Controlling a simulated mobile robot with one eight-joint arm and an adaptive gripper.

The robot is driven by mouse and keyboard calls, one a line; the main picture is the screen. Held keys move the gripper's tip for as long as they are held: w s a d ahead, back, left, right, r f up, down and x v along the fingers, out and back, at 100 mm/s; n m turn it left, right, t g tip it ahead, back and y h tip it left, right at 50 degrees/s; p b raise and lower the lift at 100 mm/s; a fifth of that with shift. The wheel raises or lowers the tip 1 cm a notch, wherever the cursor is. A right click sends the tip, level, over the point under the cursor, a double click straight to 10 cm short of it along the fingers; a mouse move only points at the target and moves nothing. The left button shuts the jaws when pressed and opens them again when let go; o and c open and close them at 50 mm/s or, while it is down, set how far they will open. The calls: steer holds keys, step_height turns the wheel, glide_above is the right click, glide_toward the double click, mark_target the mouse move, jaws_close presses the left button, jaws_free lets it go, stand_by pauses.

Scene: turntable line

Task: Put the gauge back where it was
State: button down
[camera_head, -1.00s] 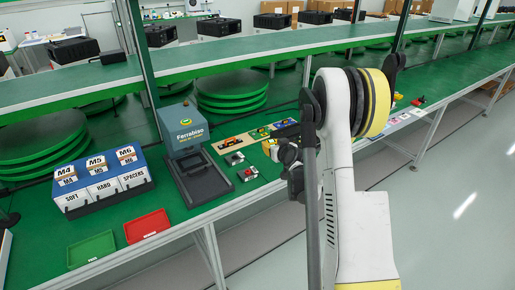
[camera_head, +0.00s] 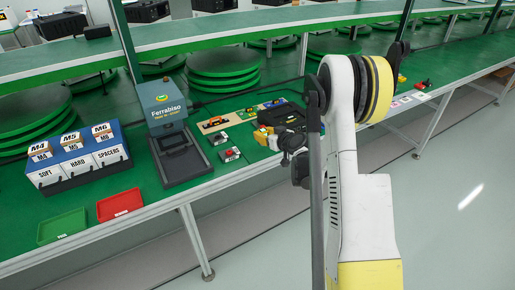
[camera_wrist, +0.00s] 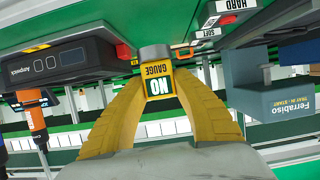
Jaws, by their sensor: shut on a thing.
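The Ferrabiso press (camera_head: 166,115), a bin rack (camera_head: 85,165), a green tray (camera_head: 62,227) and a red tray (camera_head: 119,204) stand to the left. Two small boxes (camera_head: 230,154) lie near my gripper. The wrist view shows a black device (camera_wrist: 60,62) and an orange tool (camera_wrist: 36,118).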

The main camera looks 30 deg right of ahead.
steer(key=shift+w+a+f+b, duration=0.2)
steer(key=shift+w+a+f, duration=0.3)
steer(key=shift+w, duration=0.15)
steer(key=shift+w+a+f+b, duration=0.2)
steer(key=shift+w+a+f, duration=0.15)
steer(key=shift+w+f, duration=0.2)
step_height(320, 180, down, 4)
steer(key=shift+b, duration=1.2)
steer(key=shift+r, duration=0.15)
steer(key=c, duration=1.1)
jaws_free()
